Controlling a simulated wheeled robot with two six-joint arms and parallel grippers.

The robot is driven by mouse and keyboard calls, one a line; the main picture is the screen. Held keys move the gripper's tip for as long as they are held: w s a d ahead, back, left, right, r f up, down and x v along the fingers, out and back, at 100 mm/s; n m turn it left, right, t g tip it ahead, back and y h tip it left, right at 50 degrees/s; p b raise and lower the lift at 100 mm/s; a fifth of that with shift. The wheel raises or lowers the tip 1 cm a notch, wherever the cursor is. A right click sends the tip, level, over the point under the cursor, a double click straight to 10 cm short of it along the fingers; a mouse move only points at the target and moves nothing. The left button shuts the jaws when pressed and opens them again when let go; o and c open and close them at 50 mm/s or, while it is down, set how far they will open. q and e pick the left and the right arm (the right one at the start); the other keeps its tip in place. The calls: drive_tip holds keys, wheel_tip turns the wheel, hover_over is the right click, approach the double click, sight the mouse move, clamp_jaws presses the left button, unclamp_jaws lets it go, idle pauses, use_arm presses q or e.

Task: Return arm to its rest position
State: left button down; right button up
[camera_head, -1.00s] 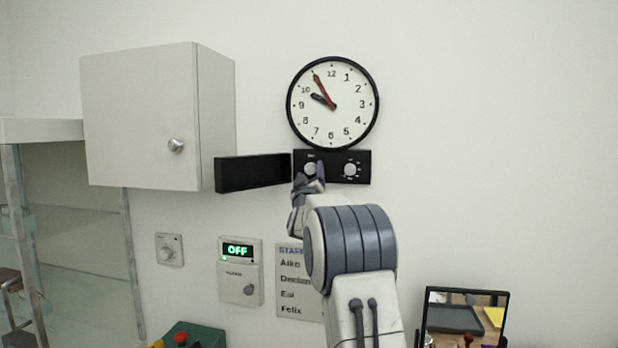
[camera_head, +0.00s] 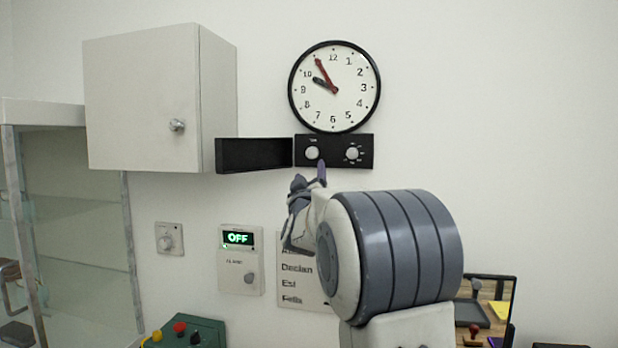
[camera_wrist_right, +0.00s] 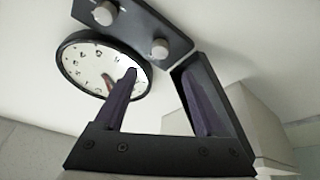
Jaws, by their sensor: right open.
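My right gripper (camera_head: 309,178) is in front of the wall, just below the black control panel (camera_head: 364,163) under the clock. It is open and empty, its two fingers spread apart in the right wrist view (camera_wrist_right: 163,92). The panel has two light knobs, a left one (camera_head: 312,152) and a right one (camera_head: 352,153); both also show in the right wrist view, beyond the fingertips. A black flap (camera_head: 254,155) stands out to the left of the panel. My right arm covers part of the name sheet (camera_head: 297,268). My left gripper is not in view.
A round clock (camera_head: 350,105) hangs above the panel. An alarm box (camera_head: 239,270) reading OFF and a small dial (camera_head: 169,239) are on the wall. A mirror (camera_head: 488,290) is at the lower right.

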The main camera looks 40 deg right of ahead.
drive_tip(key=w+a+f+n+y, duration=0.2)
drive_tip(key=a+f+y, duration=0.4)
drive_tip(key=a, duration=0.5)
drive_tip(key=w+a+f+n+y, duration=0.1)
drive_tip(key=a+f+n+y, duration=0.1)
drive_tip(key=a+f+y, duration=0.65)
drive_tip(key=s+a+f+n+g+y, duration=0.1)
drive_tip(key=s+a+f+g, duration=0.25)
drive_tip(key=a, duration=0.45)
drive_tip(key=s+a+f+n+g+y, duration=0.15)
drive_tip(key=s+a+f, duration=0.3)
drive_tip(key=a, duration=0.45)
drive_tip(key=s+a+f+g, duration=0.3)
drive_tip(key=s+a+f, duration=0.15)
drive_tip(key=s, duration=0.25)
drive_tip(key=s+a+f+g, duration=0.3)
drive_tip(key=s+f, duration=0.2)
drive_tip(key=s, duration=0.2)
drive_tip(key=s+d+f+n+g+h, duration=0.1)
drive_tip(key=s+f+g, duration=0.1)
drive_tip(key=s, duration=0.6)
drive_tip(key=s+d+f+n+g, duration=0.1)
drive_tip(key=s+f+g, duration=0.2)
drive_tip(key=s, duration=0.6)
drive_tip(key=shift+s+g+h, duration=0.15)
drive_tip(key=shift+g+h, duration=0.25)
